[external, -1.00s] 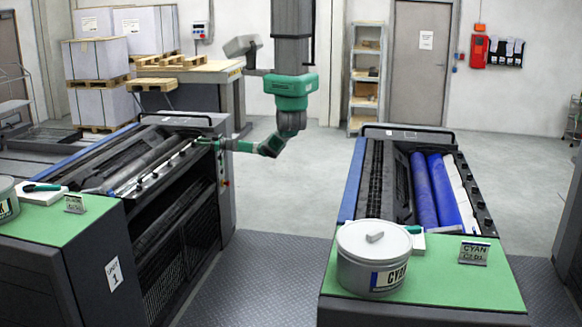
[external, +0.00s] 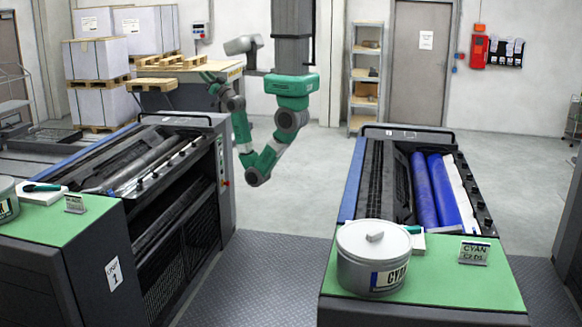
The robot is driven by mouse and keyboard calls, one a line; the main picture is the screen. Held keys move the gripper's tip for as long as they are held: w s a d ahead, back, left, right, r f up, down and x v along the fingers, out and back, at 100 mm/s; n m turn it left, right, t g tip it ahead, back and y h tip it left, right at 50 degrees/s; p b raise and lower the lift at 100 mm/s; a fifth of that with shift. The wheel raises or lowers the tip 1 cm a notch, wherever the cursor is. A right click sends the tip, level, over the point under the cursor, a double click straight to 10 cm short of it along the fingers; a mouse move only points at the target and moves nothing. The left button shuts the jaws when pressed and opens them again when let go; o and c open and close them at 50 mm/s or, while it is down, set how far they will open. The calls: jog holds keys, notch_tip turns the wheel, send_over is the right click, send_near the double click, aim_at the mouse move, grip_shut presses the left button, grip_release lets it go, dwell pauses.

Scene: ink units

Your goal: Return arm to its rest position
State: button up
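My arm hangs from a dark column at the upper middle of the external view. It bends down, then folds up and to the left. My gripper (external: 207,78) is at the upper left end of the arm, raised above the back end of the left ink unit (external: 170,165) and in front of the wooden-topped table. It is small and dark at this distance, and I cannot tell whether its fingers are open or shut. I see nothing clearly held in it.
The right ink unit (external: 352,185) has blue rollers and a cyan ink can (external: 372,262) on its green top. A wooden-topped table (external: 228,70) and stacked pallets (external: 97,70) stand behind the left unit. The floor aisle (external: 275,262) between the units is clear.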

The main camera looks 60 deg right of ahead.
notch_tip(320, 180, up, 28)
jog(key=s+p, duration=0.2)
jog(key=p, duration=2.6)
jog(key=shift+a+r+y, duration=0.15)
jog(key=shift+a+y, duration=0.1)
jog(key=shift+y, duration=0.15)
